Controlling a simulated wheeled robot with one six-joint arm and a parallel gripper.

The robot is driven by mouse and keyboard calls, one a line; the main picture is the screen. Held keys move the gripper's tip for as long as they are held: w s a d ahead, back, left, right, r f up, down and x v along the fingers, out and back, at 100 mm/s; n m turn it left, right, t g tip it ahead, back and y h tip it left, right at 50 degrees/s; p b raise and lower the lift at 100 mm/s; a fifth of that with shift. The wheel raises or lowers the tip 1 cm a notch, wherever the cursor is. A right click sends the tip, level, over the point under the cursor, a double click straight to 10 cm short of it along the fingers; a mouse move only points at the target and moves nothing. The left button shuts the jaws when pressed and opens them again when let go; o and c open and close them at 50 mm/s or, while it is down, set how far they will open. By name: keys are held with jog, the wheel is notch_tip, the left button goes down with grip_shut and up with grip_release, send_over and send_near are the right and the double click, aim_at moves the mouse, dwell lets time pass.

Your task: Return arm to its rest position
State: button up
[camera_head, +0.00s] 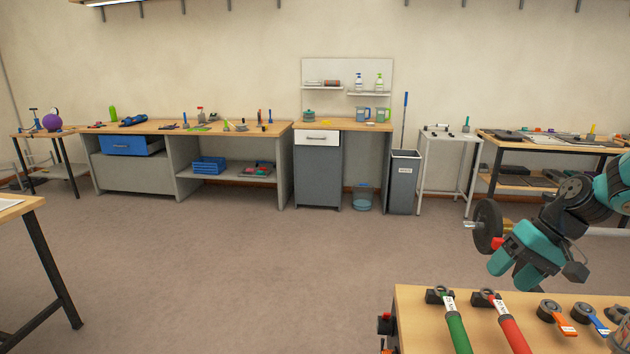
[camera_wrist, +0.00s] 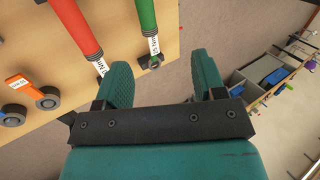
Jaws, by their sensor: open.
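My gripper (camera_head: 512,274) is at the right of the head view, with teal fingers pointing down-left above the back edge of a wooden bench (camera_head: 418,322). In the wrist view my gripper (camera_wrist: 162,74) has its two teal fingers spread apart, with nothing between them. A green-handled tool (camera_head: 456,325) and a red-handled tool (camera_head: 510,325) lie on the bench below it. They also show beyond the fingers in the wrist view, green (camera_wrist: 141,12) and red (camera_wrist: 76,27). The fingers look apart from both tools, though the left finger overlaps the red tool's end in the picture.
Orange (camera_head: 562,324) and blue (camera_head: 594,322) small-handled tools lie further right on the bench. A dark disc (camera_head: 488,225) with a silver rod shows beside my arm. Another table (camera_head: 20,207) stands at left. Workbenches and a grey bin (camera_head: 403,185) line the wall; the middle floor is clear.

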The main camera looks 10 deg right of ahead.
jog(key=s+a+r+n, duration=0.25)
jog(key=a+r, duration=0.25)
jog(key=a, duration=0.6)
jog(key=s+a+r+n, duration=0.3)
jog(key=s+a, duration=0.5)
jog(key=s+a+r+n+g+h, duration=0.1)
jog(key=s+a+n, duration=0.3)
jog(key=s+a, duration=0.5)
jog(key=shift+s+r, duration=0.2)
jog(key=shift+r, duration=0.7)
